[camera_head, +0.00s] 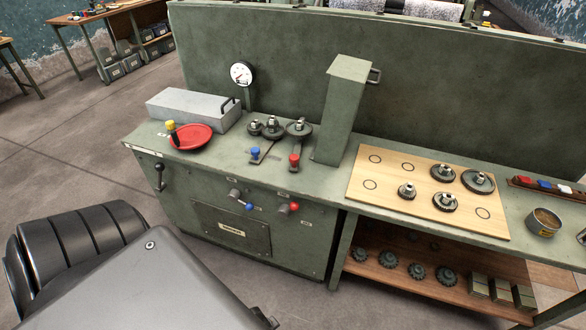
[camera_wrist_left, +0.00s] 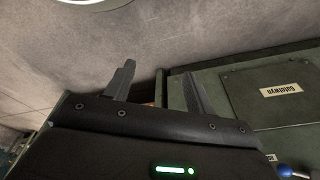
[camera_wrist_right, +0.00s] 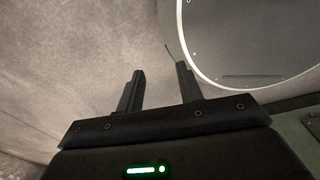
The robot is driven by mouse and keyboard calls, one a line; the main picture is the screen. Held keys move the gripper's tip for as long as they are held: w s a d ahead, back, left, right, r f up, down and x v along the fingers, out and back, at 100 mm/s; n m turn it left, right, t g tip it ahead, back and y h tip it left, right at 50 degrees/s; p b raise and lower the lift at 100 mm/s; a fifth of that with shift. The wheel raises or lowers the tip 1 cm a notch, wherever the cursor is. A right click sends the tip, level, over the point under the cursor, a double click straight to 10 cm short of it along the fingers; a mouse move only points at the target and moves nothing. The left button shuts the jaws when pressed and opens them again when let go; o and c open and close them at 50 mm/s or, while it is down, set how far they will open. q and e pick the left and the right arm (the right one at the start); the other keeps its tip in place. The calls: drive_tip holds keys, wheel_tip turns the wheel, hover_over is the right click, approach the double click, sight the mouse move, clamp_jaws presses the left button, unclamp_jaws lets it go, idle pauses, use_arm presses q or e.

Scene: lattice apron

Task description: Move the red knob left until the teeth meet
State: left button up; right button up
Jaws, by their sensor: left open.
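A red knob (camera_head: 294,160) stands on the bench top at the lower end of a slotted arm that carries the right-hand gear (camera_head: 299,127). A middle gear (camera_head: 272,127) and a smaller left gear (camera_head: 255,127) sit to its left. A narrow gap seems to show between the right-hand and middle gears; tooth contact is too small to tell. A blue knob (camera_head: 255,152) stands left of the red one. My left gripper (camera_wrist_left: 159,69) is open and empty near the bench's front panel. My right gripper (camera_wrist_right: 160,68) is open and empty. Neither gripper shows in the head view.
Another red knob (camera_head: 294,207) and blue knob (camera_head: 249,205) are on the front panel. A red dish (camera_head: 196,141), grey box (camera_head: 190,109) and gauge (camera_head: 241,73) lie to the left. A tall green post (camera_head: 341,110) stands close right, before a wooden gear board (camera_head: 385,200).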

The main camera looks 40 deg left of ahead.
use_arm(q)
drive_tip(key=w+a+r+t, duration=0.1)
drive_tip(key=w+r, duration=0.2)
drive_tip(key=r, duration=0.8)
drive_tip(key=w+a+r+t, duration=0.1)
drive_tip(key=w+r, duration=0.2)
drive_tip(key=r, duration=0.7)
drive_tip(key=n+t+y+p, duration=0.1)
drive_tip(key=n+t+y, duration=0.25)
drive_tip(key=t, duration=0.55)
approach(293, 157)
drive_tip(key=shift+n+h, duration=0.35)
drive_tip(key=shift+h, duration=0.1)
drive_tip(key=x, duration=1)
drive_tip(key=shift+w+a+f, duration=0.1)
drive_tip(key=shift+w+a, duration=0.1)
drive_tip(key=shift+a, duration=0.1)
use_arm(e)
drive_tip(key=shift+w+d+r, duration=0.2)
drive_tip(key=shift+w+r, duration=0.35)
drive_tip(key=shift+r, duration=0.05)
use_arm(q)
drive_tip(key=shift+c, duration=0.4)
